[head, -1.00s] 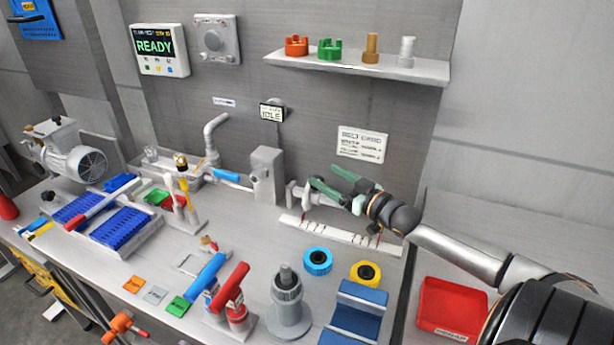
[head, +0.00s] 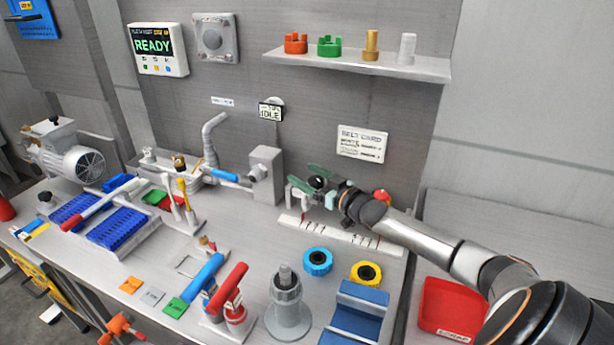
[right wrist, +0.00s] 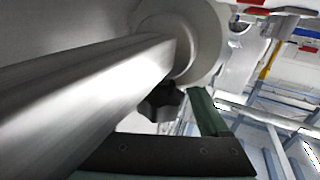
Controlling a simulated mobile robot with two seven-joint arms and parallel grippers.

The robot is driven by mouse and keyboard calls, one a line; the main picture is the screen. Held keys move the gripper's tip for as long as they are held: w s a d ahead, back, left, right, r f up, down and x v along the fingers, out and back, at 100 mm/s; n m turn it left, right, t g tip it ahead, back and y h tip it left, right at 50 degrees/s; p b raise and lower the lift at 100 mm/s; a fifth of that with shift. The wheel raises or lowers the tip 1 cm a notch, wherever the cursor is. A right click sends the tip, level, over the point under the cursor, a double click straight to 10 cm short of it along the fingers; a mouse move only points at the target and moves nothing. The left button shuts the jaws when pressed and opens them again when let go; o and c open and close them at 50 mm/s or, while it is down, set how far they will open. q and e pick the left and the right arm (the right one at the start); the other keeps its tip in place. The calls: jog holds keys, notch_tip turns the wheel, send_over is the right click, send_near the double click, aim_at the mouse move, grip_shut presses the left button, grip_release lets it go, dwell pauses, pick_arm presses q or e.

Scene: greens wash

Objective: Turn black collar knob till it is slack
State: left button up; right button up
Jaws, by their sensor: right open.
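The black collar knob (head: 317,182) sits at the end of the white fitting right of the grey block (head: 265,175). It also shows in the right wrist view (right wrist: 162,101) as a dark lobed knob below a pale round collar (right wrist: 192,45), with a thick metal bar in front. My right gripper (head: 313,180) is open at the knob, with green fingers on either side of it. In the right wrist view, one green finger (right wrist: 207,113) stands just right of the knob. I cannot tell whether the fingers touch it. My left gripper is not in view.
A white scale rail (head: 330,235) lies below the gripper. A red knob (head: 381,196) stands close behind my right wrist. Blue (head: 317,262) and yellow (head: 366,272) rings and a grey post (head: 287,312) stand in front. A shelf (head: 360,65) hangs above.

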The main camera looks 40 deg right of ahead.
grip_shut()
jog(key=shift+d+r+m+h+p, duration=0.1)
jog(key=shift+d+m+h+p, duration=0.15)
jog(key=shift+m+h+p, duration=0.8)
